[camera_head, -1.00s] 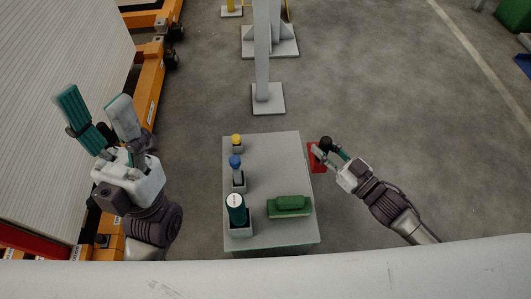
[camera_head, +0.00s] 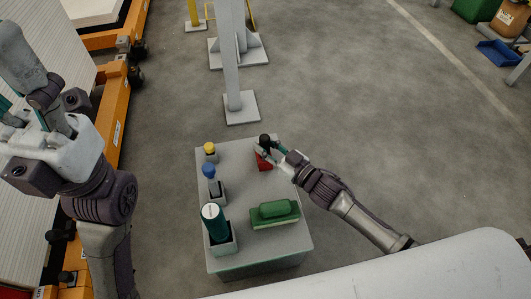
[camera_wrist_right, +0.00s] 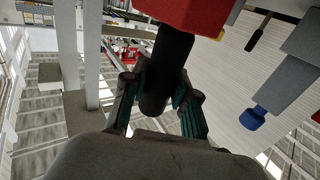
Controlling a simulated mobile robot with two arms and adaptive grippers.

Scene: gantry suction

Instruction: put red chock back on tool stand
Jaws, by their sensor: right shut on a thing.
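The red chock (camera_head: 264,162) shows over the far right corner of the grey tool stand (camera_head: 243,187) in the head view. My right gripper (camera_head: 272,147) is shut on the chock's black handle (camera_head: 265,139). In the right wrist view, the red block (camera_wrist_right: 190,12) is cut off at the top edge. Its black handle (camera_wrist_right: 168,70) lies between the green-sided fingers. I cannot tell whether the chock touches the stand top. My left gripper (camera_head: 30,118) is at the left edge, away from the stand and partly cut off; its finger opening is unclear.
A yellow-topped piece (camera_head: 210,148), a blue-knobbed piece (camera_head: 208,170) and a teal cylinder (camera_head: 214,222) line the stand's left side. A green block (camera_head: 274,212) lies at the near right. A grey post (camera_head: 230,60) stands beyond. The floor right of the stand is clear.

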